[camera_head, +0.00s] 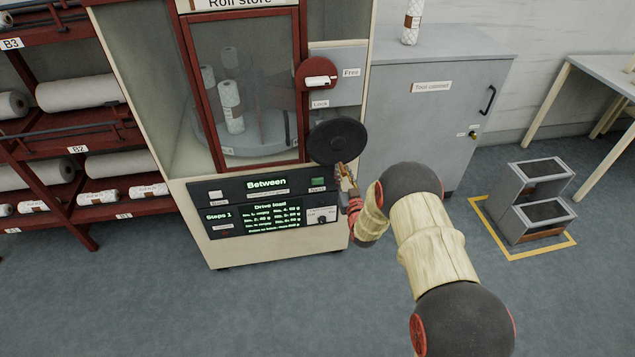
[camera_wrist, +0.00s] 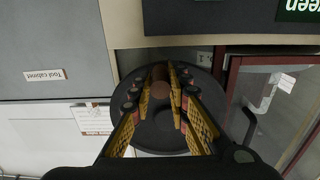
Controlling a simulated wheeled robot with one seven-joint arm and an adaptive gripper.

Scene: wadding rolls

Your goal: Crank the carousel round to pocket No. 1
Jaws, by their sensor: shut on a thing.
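The Roll store cabinet has a red-framed glass door, with the carousel (camera_head: 255,133) and white rolls (camera_head: 231,105) behind it. The black crank disc (camera_head: 337,142) is on the cabinet's right front, and fills the middle of the wrist view (camera_wrist: 160,128). My gripper (camera_head: 345,170) is at the disc's lower edge. In the wrist view my gripper (camera_wrist: 172,85) is shut on the brown crank knob (camera_wrist: 160,73). The display (camera_head: 266,184) reads "Between"; the panel below (camera_head: 270,215) reads "Steps 1" and "Drive load". Pocket numbers on the carousel are too small to read.
A red round lock lever (camera_head: 318,77) with a white handle sits above the crank, by labels "Free" and "Lock". The grey tool cabinet (camera_head: 430,110) stands right. A step stool (camera_head: 540,200) is on the floor in a yellow outline. A shelf rack (camera_head: 70,135) is left.

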